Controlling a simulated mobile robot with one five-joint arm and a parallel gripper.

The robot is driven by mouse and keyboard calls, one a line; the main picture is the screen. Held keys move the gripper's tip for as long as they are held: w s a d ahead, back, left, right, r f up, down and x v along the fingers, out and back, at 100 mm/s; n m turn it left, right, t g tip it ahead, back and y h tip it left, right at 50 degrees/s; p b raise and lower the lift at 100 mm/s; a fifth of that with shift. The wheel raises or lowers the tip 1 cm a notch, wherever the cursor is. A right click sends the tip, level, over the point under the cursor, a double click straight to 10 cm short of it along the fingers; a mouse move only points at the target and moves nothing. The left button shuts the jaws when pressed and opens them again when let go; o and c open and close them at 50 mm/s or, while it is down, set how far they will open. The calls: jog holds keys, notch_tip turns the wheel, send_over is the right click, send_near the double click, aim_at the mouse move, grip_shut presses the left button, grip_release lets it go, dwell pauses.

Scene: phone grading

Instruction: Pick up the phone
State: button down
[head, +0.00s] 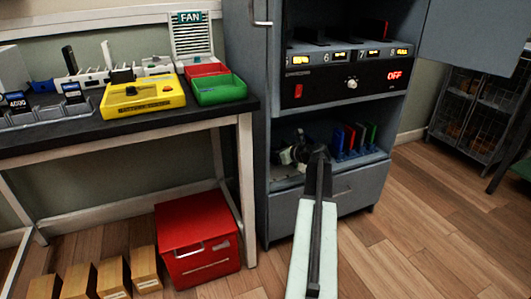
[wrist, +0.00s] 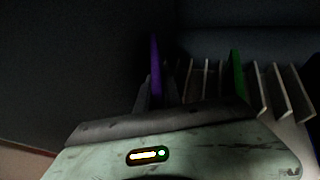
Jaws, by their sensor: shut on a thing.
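In the wrist view a thin purple phone (wrist: 155,66) stands on edge between the two dark fingers of my gripper (wrist: 157,93). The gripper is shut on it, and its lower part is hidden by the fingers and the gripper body. A green phone (wrist: 238,75) stands upright in a rack with pale dividers (wrist: 279,92), to the right and apart from the fingers. In the head view my gripper (head: 297,151) is inside the cabinet's lower shelf, left of a red phone (head: 349,137) and a green phone (head: 371,134) standing in a rack. The held phone cannot be made out there.
The grey cabinet (head: 258,130) has side walls close around the shelf, and a panel with an OFF display (head: 394,76) above it. A red box (head: 198,236) sits on the floor.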

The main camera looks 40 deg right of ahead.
jog(key=shift+r, duration=0.1)
dwell(0.6)
jog(key=shift+r+p, duration=0.3)
jog(key=shift+p, duration=0.1)
notch_tip(320, 180, up, 3)
jog(key=p, duration=0.3)
jog(key=shift+r, duration=0.1)
jog(key=s, duration=1.8)
jog(key=shift+d+f, duration=0.15)
jog(key=shift+f, duration=0.1)
jog(key=shift+s, duration=0.1)
